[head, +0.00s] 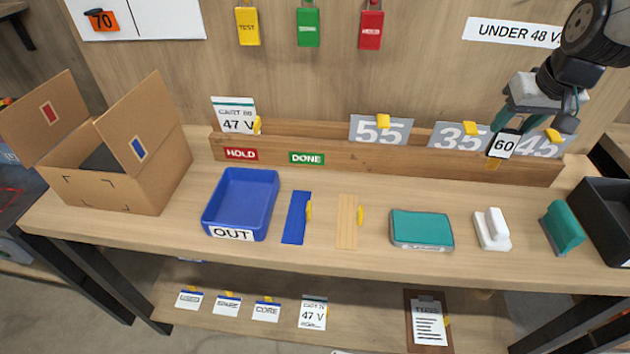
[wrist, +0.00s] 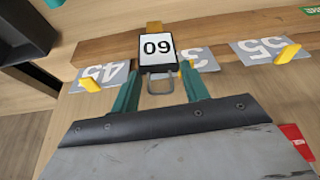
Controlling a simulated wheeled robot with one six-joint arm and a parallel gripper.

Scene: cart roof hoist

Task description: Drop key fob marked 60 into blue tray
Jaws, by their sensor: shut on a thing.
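The key fob marked 60 (head: 502,146) is a small black-framed tag with a white face. My gripper (head: 540,110) is shut on it at the right end of the wooden rail, in front of the grey plates. In the wrist view the fob (wrist: 157,47) shows upside down, with a grey wire loop between the teal fingers of my gripper (wrist: 160,88). A yellowish part shows at its far end. I cannot tell whether the fob touches the rail. The blue tray (head: 208,219), labelled OUT, stands empty on the bench, left of centre and well away from my gripper.
The wooden rail (head: 400,163) holds plates 55, 35 and 45 and a 47 V card. A blue strip (head: 295,218), wooden strip (head: 347,222), teal-topped box (head: 421,228) and white block (head: 492,229) lie along the bench. An open cardboard box (head: 120,185) stands left of the tray.

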